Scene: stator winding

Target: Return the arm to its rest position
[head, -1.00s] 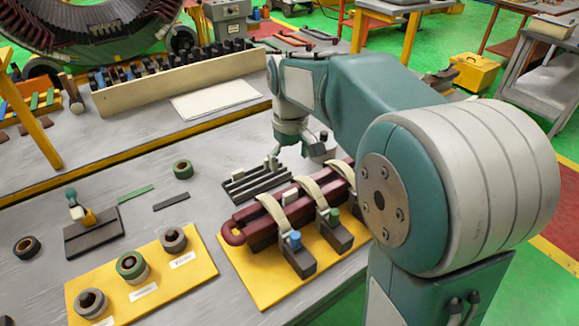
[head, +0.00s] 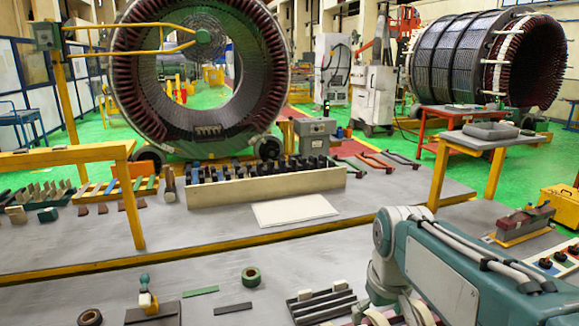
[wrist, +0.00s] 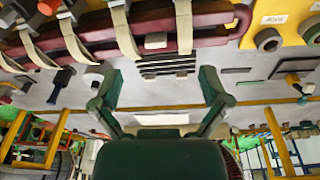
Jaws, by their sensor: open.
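My gripper (wrist: 159,80) is open and empty in the wrist view, with its two green fingers spread wide. Beyond the fingers, that view shows the dark slotted rack (wrist: 168,66) and the dark red coil (wrist: 190,28) with beige straps. In the head view my arm (head: 450,275) fills the lower right corner. My gripper cannot be made out there. The slotted rack (head: 322,304) stands just left of my arm on the grey bench, and the coil is mostly hidden or cut off by the frame.
On the bench lie a green tape roll (head: 251,277), a dark block with a small tool (head: 152,309) and a white sheet (head: 294,210). A long bin of dark parts (head: 265,187) stands behind. A large stator ring (head: 130,70) stands beyond. A yellow post (head: 130,205) rises at left.

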